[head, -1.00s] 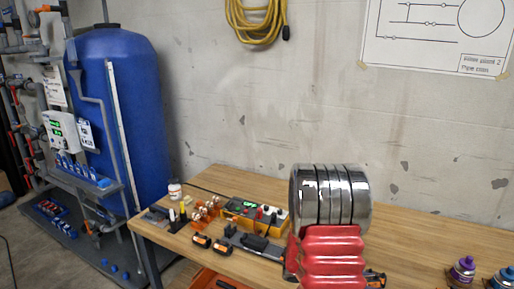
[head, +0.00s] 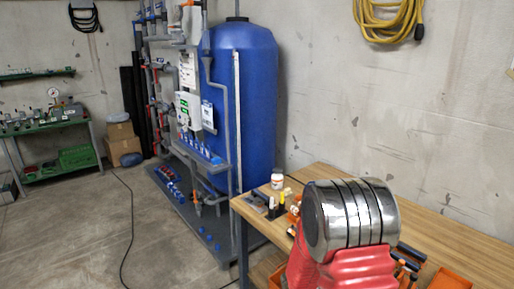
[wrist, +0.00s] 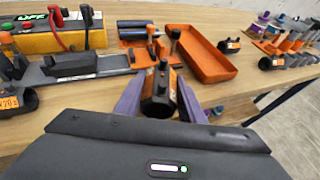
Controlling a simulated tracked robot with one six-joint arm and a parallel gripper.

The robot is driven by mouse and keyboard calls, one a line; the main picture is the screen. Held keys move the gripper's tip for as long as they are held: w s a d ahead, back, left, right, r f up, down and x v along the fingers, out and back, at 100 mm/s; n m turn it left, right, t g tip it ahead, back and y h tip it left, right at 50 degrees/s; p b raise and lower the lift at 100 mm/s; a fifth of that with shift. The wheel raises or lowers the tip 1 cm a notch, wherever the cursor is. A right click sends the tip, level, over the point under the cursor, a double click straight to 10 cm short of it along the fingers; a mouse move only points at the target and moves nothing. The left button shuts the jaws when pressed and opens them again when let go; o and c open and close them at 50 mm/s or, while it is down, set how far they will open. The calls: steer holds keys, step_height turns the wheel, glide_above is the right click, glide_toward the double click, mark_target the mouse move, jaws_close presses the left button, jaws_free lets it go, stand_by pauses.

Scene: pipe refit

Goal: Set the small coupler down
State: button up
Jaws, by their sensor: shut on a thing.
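In the wrist view my gripper (wrist: 160,88) has its purple fingers closed on a short black coupler (wrist: 157,107) with an orange label. The coupler sits between both fingers, open end toward the camera, near the front edge of the wooden bench (wrist: 225,92). I cannot tell its height or whether it touches anything below. In the head view my own red and chrome arm parts block the bench's middle, and the gripper and held coupler are hidden.
In the wrist view an orange tray (wrist: 198,58) lies behind and right of the coupler. Small parts crowd the right. A blue tank (head: 240,110) stands left of the bench.

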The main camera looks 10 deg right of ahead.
steer(key=w+a+n+t+y, duration=0.1)
steer(key=w+a+n+t, duration=0.2)
steer(key=a, duration=0.9)
steer(key=w+a+f+n+t+y, duration=0.1)
steer(key=w+a+n+t, duration=0.1)
steer(key=a, duration=1)
steer(key=shift+w+a+f+n+t+y, duration=0.3)
steer(key=shift+w+a+n+t+y, duration=0.1)
steer(key=shift+w+t, duration=0.1)
steer(key=shift+f, duration=0.1)
steer(key=w+a+r+n+t+y, duration=0.3)
steer(key=a+r+n+t+y, duration=0.1)
steer(key=n+y, duration=0.2)
steer(key=d+r+n, duration=0.1)
steer(key=d+r, duration=0.3)
steer(key=r, duration=0.4)
steer(key=shift+s+r+t+y, duration=0.3)
steer(key=shift+r, duration=0.05)
